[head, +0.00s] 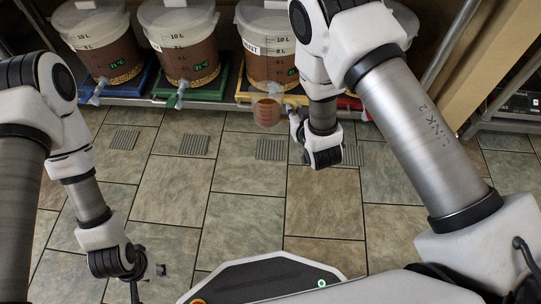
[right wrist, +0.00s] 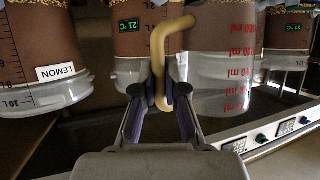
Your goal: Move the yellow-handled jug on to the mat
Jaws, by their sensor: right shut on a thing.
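The jug (head: 266,112) is clear with a brownish tint and hangs in front of the third bucket in the head view. In the right wrist view the jug (right wrist: 222,68) shows red ml marks and its yellow handle (right wrist: 158,60). My right gripper (right wrist: 160,104) is shut on that handle; in the head view its fingers (head: 296,122) are partly hidden by the wrist. Grey ribbed mats (head: 270,149) lie flat on the tiles in front of the buckets; I cannot tell which one is meant. My left gripper (head: 148,279) is open and empty at lower left.
Several brown-filled buckets (head: 185,55) with taps stand in a row at the back, on blue (head: 130,88), green (head: 205,88) and other coloured trays. One bucket reads LEMON in the right wrist view. A wooden shelf side (head: 480,60) stands at right. The tiled floor between is clear.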

